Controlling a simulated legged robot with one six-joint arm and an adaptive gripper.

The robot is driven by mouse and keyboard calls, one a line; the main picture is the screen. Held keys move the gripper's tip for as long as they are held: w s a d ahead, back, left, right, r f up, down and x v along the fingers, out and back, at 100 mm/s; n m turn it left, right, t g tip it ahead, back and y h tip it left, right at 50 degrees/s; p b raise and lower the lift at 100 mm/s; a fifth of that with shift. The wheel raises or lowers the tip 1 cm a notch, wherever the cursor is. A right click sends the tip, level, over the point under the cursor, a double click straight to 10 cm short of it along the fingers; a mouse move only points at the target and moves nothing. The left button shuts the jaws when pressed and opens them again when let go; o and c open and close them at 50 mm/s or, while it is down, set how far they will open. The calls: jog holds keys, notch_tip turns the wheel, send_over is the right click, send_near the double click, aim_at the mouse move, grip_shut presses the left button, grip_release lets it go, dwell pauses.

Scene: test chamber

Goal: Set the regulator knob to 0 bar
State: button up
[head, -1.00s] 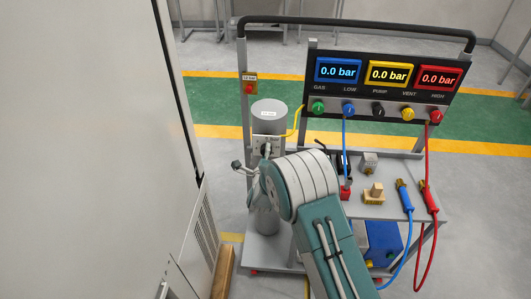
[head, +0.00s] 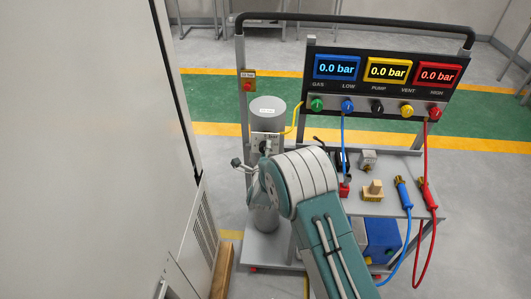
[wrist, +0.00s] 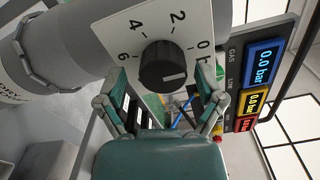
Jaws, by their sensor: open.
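The regulator knob (wrist: 163,65) is black and round, on a white dial plate (wrist: 106,36) marked 6, 4, 2, 0 in the wrist view. A short pale line on the knob points right in the picture, seemingly a little below the 0 mark; its exact setting is hard to read. My gripper (wrist: 162,84) is open, with one finger on each side of the knob's near side; I cannot tell if they touch it. In the head view the plate (head: 259,138) sits on the grey cylinder (head: 268,112), and my arm hides much of the knob area.
The cart's panel (head: 385,85) has three displays reading 0.0 bar, with several coloured knobs below. A shelf (head: 352,207) holds small fittings and blue and red hoses. A yellow hose (head: 300,117) runs by the cylinder. A large pale cabinet (head: 80,150) stands on the left.

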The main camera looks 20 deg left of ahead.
jog(key=v, duration=1.2)
jog(key=shift+w, duration=0.1)
jog(key=w+d+r+n+g, duration=0.35)
jog(key=d+r, duration=0.35)
jog(key=r, duration=0.4)
jog(key=s+d+r+n+g, duration=0.35)
jog(key=d+r+n, duration=0.25)
jog(key=d+r, duration=0.25)
jog(key=s+d+r+n+g+h, duration=0.2)
jog(key=s+d+n, duration=0.2)
jog(key=s+d, duration=0.5)
jog(key=s+d+r+n+g+h, duration=0.2)
jog(key=s+d+n, duration=0.3)
jog(key=s+d, duration=0.5)
jog(key=s+r+g, duration=0.1)
jog(key=s, duration=0.5)
jog(key=shift+d, duration=0.15)
